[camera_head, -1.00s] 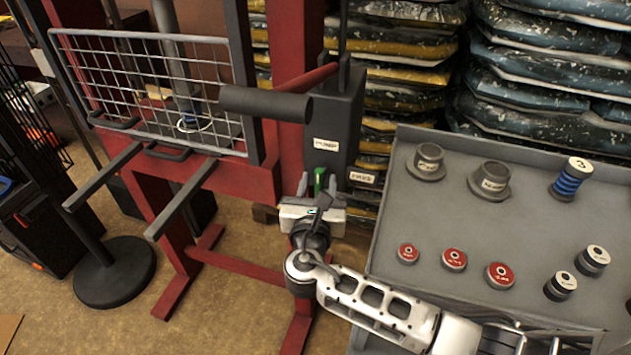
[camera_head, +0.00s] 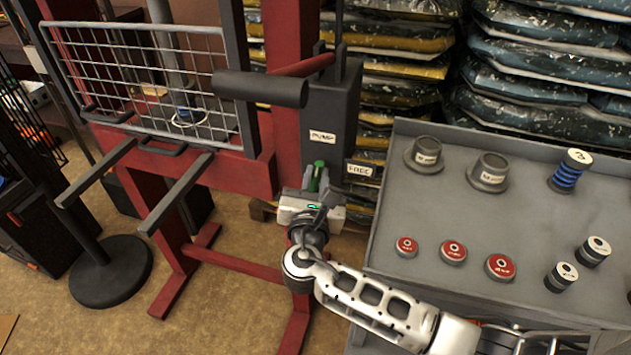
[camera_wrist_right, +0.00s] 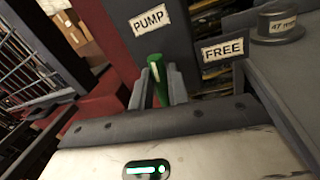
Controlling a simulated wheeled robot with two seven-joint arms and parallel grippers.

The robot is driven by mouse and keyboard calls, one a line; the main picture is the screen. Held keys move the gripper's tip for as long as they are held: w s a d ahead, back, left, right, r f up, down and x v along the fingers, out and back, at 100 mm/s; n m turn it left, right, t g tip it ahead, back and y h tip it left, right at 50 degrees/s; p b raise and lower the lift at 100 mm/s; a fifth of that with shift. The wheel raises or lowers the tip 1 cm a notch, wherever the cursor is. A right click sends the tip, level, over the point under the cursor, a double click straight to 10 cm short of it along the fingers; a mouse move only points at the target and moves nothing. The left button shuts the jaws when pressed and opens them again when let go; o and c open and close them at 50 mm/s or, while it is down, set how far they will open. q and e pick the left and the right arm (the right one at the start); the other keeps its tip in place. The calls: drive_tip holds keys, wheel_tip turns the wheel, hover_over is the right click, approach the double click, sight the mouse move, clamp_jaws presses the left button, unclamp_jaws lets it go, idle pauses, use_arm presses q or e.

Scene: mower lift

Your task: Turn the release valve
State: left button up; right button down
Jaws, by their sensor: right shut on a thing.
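The release valve's green handle (camera_head: 318,172) is on the lower front of the dark pump box (camera_head: 332,112), under the "PUMP" label and left of the "FREE" label. It leans a little. My right gripper (camera_head: 316,186) is shut on the green handle, with one finger on each side of it. In the right wrist view the green handle (camera_wrist_right: 159,80) stands between the fingers, and its lower part is hidden by the gripper body. The "FREE" label (camera_wrist_right: 223,49) is to the right of it. My left gripper is not in view.
A red press frame (camera_head: 270,170) with a wire guard (camera_head: 150,80) and a black pump lever (camera_head: 260,88) stands left of and above the gripper. A grey table (camera_head: 395,225) with bushings and red-topped discs is close on the right. Bagged stacks fill the back.

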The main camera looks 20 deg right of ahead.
drive_tip(key=m+b, duration=0.2)
drive_tip(key=f+m+b, duration=0.1)
drive_tip(key=m+b, duration=0.1)
drive_tip(key=shift+s+d+m+t+h+b, duration=0.1)
drive_tip(key=shift+m+t+h+b, duration=0.2)
drive_tip(key=shift+m+b, duration=0.1)
use_arm(q)
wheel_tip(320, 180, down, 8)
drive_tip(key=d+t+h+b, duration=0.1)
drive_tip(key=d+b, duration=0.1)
drive_tip(key=b, duration=1)
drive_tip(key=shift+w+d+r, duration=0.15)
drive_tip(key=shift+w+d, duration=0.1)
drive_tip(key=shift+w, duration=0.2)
use_arm(e)
drive_tip(key=m+h, duration=0.1)
drive_tip(key=m, duration=0.4)
drive_tip(key=m+h, duration=0.2)
drive_tip(key=m, duration=0.4)
drive_tip(key=shift+d+m, duration=0.15)
drive_tip(key=shift+m, duration=0.15)
drive_tip(key=c, duration=1.4)
unclamp_jaws()
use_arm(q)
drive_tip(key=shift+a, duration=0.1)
use_arm(e)
drive_tip(key=shift+o, duration=0.2)
drive_tip(key=shift+f, duration=0.1)
